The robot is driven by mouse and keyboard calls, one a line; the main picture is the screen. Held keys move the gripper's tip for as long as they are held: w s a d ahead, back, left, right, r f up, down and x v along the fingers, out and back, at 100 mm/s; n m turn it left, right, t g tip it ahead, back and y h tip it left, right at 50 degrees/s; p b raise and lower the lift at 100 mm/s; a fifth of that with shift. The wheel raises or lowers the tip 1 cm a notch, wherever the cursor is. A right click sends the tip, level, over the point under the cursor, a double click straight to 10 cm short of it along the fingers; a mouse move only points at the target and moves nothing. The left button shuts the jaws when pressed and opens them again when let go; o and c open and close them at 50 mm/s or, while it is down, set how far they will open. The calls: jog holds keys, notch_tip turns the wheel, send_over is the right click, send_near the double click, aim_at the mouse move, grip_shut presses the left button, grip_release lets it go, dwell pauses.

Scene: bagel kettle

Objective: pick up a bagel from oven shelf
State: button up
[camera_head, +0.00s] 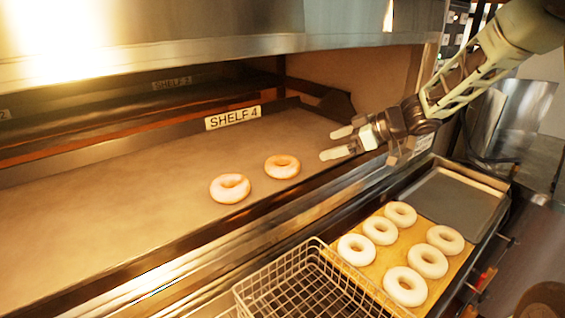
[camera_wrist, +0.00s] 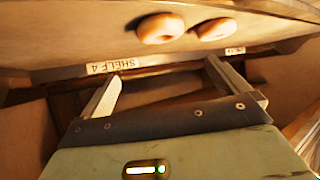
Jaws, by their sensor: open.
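Two bagels lie on the oven shelf (camera_head: 120,180) labelled SHELF 4. The nearer bagel (camera_head: 230,188) is pale with a browned top, and the farther bagel (camera_head: 282,167) is a little to its right. My gripper (camera_head: 337,144) is at the right end of the shelf opening, to the right of the farther bagel and apart from it. Its fingers are open and empty, pointing left. In the wrist view, my gripper (camera_wrist: 160,77) shows with both fingers spread; one bagel (camera_wrist: 160,28) and the other bagel (camera_wrist: 216,29) appear beyond them, near the top.
A wooden board (camera_head: 375,262) with several pale bagels stands in front of the oven. A wire basket (camera_head: 300,290) is to its left, and an empty metal tray (camera_head: 450,200) is behind it. The oven hood (camera_head: 200,40) overhangs the shelf. The shelf's left part is clear.

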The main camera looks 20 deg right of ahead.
jog(key=d, duration=0.2)
jog(key=p, duration=0.3)
send_near(290, 163)
jog(key=shift+g+y, duration=0.3)
jog(key=shift+g, duration=0.1)
jog(key=x, duration=0.5)
jog(key=shift+w, duration=0.45)
jog(key=shift+p+x, duration=1.4)
jog(key=shift+x, duration=0.85)
jog(key=shift+w+a+f, duration=0.2)
jog(key=shift+w+a, duration=0.1)
jog(key=c, duration=0.7)
